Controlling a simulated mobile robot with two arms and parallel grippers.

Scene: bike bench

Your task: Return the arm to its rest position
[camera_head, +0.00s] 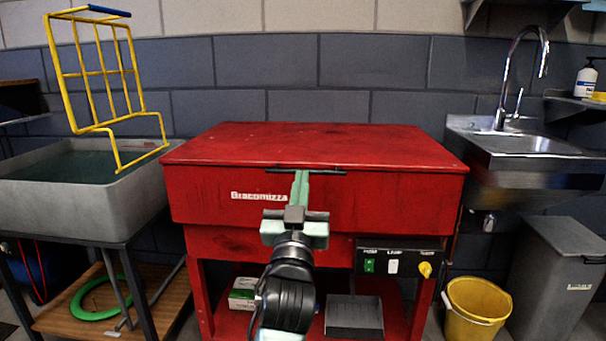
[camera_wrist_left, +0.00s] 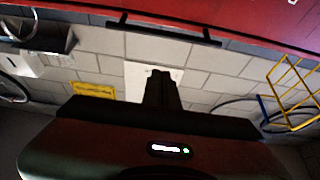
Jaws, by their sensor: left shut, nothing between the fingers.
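My left arm rises from the bottom middle of the head view. Its gripper (camera_head: 300,176) is shut and empty, with pale green fingers in front of the red bench (camera_head: 400,200). The fingertips overlap the dark handle (camera_head: 325,172) at the lid's front edge in this view. In the left wrist view the dark shut fingers (camera_wrist_left: 160,76) show apart from the handle (camera_wrist_left: 165,28), against a pale wall. The red lid (camera_head: 310,145) lies closed. My right gripper is in neither view.
A grey basin (camera_head: 85,205) with a yellow wire rack (camera_head: 103,75) stands at left. A steel sink (camera_head: 525,170), yellow bucket (camera_head: 474,305) and grey bin (camera_head: 560,270) stand at right. A switch panel (camera_head: 398,263) is right of my arm. The lid top is bare.

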